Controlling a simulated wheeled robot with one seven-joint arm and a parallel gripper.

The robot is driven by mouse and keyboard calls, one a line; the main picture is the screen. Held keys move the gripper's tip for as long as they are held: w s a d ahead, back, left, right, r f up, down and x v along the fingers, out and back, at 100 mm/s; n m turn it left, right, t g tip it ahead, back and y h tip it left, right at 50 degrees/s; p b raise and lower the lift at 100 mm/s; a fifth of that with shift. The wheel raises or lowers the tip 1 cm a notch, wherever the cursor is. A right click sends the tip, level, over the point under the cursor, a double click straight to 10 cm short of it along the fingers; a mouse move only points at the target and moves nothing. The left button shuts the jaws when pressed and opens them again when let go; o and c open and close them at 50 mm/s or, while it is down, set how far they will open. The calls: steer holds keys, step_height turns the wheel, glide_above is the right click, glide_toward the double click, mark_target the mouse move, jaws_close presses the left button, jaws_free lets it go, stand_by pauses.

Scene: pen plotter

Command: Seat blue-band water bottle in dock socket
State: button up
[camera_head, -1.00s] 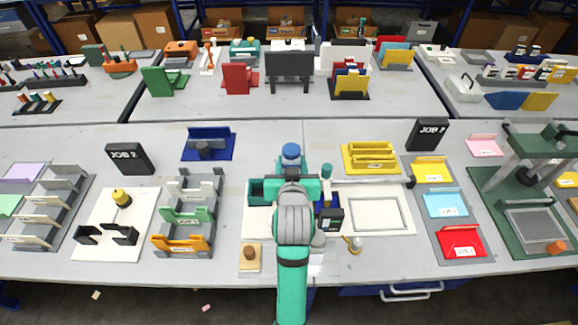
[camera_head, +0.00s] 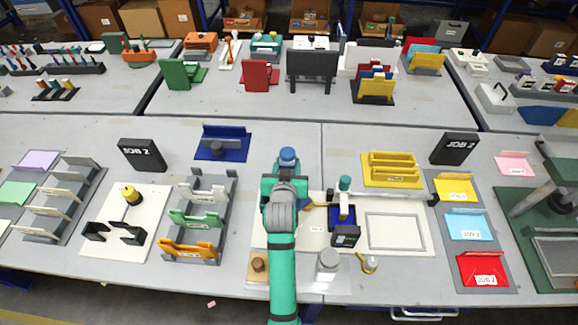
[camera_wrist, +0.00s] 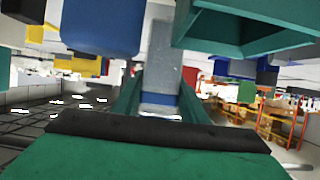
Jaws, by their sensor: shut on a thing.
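The water bottle (camera_head: 288,154) shows only its blue top above my gripper in the head view; the rest is hidden. My gripper (camera_head: 283,182) is shut on it over the middle of the near table, largely covered by my own arm. In the wrist view, a grey upright piece with a blue band lies between green parts; I cannot tell whether it is the bottle. A navy dock (camera_head: 236,154) with a raised back and a round grey socket (camera_head: 217,149) stands left of my gripper, apart from it and the bottle.
A grey rack (camera_head: 203,195) with white, green and orange plates stands left of my arm. A yellow tray (camera_head: 392,168) stands farther right. Bare table lies between gripper and dock.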

steer(key=shift+f, duration=0.95)
steer(key=shift+f, duration=0.15)
steer(key=o, duration=1.3)
